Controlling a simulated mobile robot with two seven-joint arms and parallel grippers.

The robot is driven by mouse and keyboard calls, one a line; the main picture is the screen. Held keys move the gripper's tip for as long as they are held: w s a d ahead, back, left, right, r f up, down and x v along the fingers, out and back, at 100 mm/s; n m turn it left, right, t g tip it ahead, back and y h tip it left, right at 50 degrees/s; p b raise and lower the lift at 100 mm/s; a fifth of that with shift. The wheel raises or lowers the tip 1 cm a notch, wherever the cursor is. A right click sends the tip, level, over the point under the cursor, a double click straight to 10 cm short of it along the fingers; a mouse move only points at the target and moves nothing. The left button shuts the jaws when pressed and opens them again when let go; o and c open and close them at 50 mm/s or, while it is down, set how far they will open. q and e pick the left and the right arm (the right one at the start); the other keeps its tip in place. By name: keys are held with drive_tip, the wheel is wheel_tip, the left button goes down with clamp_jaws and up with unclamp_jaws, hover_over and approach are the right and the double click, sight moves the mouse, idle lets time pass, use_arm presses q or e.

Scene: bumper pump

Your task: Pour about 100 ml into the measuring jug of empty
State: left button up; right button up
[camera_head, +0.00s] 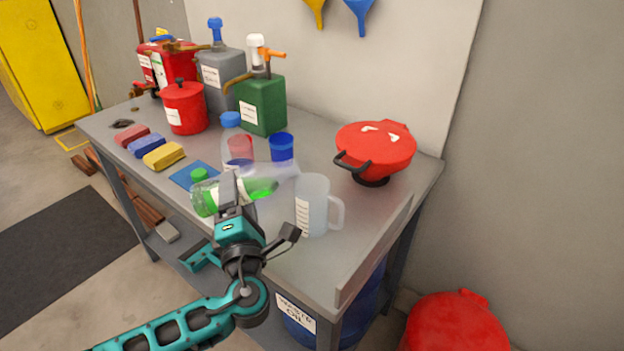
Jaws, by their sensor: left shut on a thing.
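The measuring jug (312,205) stands upright near the front right of the workbench. It is pale and translucent, with a white label and a handle on its right; I cannot tell its contents. My left gripper (230,188) is shut on a clear container (277,171) holding green liquid (262,188). The container lies tilted nearly level, its far end pointing right, above and left of the jug. No stream into the jug shows. Green liquid and a green cap (199,174) show left of the fingers; I cannot tell whether they belong to the held container. My right gripper is not in view.
On the workbench (310,262), a clear blue-capped bottle (231,120), a blue cup (281,147) and a green pump can (261,103) stand behind. Coloured blocks (164,155) lie left.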

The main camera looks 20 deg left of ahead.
sight(239, 182)
use_arm(q)
drive_tip(key=shift+w+d+r+m+p, duration=0.15)
drive_tip(key=shift+r+m+p, duration=0.35)
drive_tip(key=shift+r+p, duration=0.5)
drive_tip(key=shift+d+m+h+p, duration=0.15)
drive_tip(key=shift+m+h+p, duration=0.25)
drive_tip(key=shift+p, duration=0.75)
drive_tip(key=shift+r+m, duration=0.1)
drive_tip(key=shift+m, duration=0.2)
drive_tip(key=shift+r+m+t, duration=0.3)
drive_tip(key=shift+r+m, duration=0.15)
drive_tip(key=shift+m, duration=0.05)
drive_tip(key=shift+a+r, duration=0.15)
drive_tip(key=shift+a, duration=0.25)
drive_tip(key=shift+r+m, duration=0.1)
drive_tip(key=shift+m, duration=0.2)
drive_tip(key=shift+d+r, duration=0.3)
drive_tip(key=shift+r+m+h, duration=0.1)
drive_tip(key=shift+m+h, duration=0.2)
